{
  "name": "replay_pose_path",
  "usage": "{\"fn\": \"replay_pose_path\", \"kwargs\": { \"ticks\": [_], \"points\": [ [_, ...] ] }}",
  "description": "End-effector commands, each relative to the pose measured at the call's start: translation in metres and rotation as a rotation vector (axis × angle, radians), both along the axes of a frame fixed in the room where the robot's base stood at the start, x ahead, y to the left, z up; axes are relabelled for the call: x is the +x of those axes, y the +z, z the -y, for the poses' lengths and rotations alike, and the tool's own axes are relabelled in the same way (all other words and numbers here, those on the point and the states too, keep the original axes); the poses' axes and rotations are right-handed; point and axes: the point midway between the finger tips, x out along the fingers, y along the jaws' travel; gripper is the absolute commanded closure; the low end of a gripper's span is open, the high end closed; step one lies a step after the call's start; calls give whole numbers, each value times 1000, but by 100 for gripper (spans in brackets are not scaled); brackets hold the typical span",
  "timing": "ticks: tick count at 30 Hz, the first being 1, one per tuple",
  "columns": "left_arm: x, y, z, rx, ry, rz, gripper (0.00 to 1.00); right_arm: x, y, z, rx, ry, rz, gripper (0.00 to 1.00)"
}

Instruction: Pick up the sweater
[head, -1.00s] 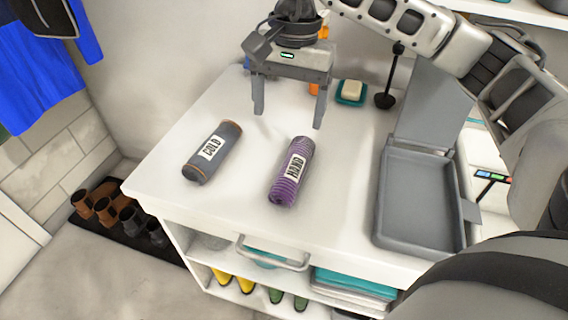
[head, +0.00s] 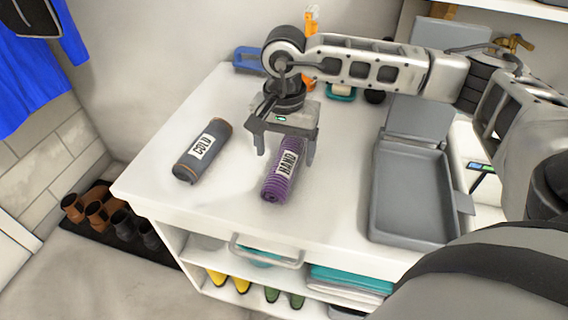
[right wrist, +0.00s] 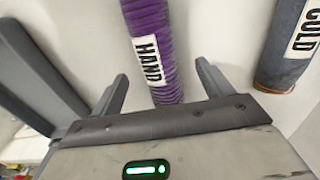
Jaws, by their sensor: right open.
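Two rolled garments lie on the white cabinet top; I cannot tell for sure which is the sweater. One is a purple ribbed roll labelled HAND (head: 279,182); the other is a grey-blue roll labelled COLD (head: 197,160), to its left. My right gripper (head: 285,158) is open above the far end of the purple roll, its fingers to either side. In the right wrist view the purple roll (right wrist: 151,30) runs up from between the open fingers (right wrist: 160,84), and the grey roll (right wrist: 287,60) lies off to the right. My left gripper is not in view.
An open grey case (head: 412,205) stands right of the rolls. A soap dish (head: 341,92) and a blue-handled item (head: 248,60) are at the back. Shelves below hold boots (head: 240,284) and folded towels (head: 350,280). Shoes (head: 98,208) stand on a floor mat.

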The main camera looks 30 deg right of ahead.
Motion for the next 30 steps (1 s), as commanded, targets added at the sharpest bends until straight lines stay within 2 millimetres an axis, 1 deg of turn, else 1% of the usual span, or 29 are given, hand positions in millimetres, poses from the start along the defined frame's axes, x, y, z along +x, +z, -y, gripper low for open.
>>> {"fn": "replay_pose_path", "kwargs": {
  "ticks": [1, 3, 6, 13, 14, 15, 17, 18, 20, 30],
  "points": [
    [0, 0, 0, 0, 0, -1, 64, 1, -9, -1, 0, 1, -4, 21],
    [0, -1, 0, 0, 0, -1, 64, 1, -18, 0, 0, -1, -3, 21],
    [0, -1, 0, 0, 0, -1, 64, 1, -26, -1, 0, 0, -1, 21],
    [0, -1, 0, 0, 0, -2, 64, 1, -27, -1, 1, 0, 0, 21],
    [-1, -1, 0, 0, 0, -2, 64, 1, -27, -1, 1, 0, 0, 24],
    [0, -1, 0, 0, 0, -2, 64, 1, -27, -1, 1, 0, 0, 35],
    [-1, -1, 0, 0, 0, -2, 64, 1, -27, -1, 1, 0, 0, 52],
    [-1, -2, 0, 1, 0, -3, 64, 1, -27, -1, 1, 0, 0, 63],
    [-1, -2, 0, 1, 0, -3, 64, 1, -27, -1, 1, 0, 0, 78],
    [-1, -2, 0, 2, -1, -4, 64, 2, -23, -1, 1, -1, 3, 78]
  ]
}}
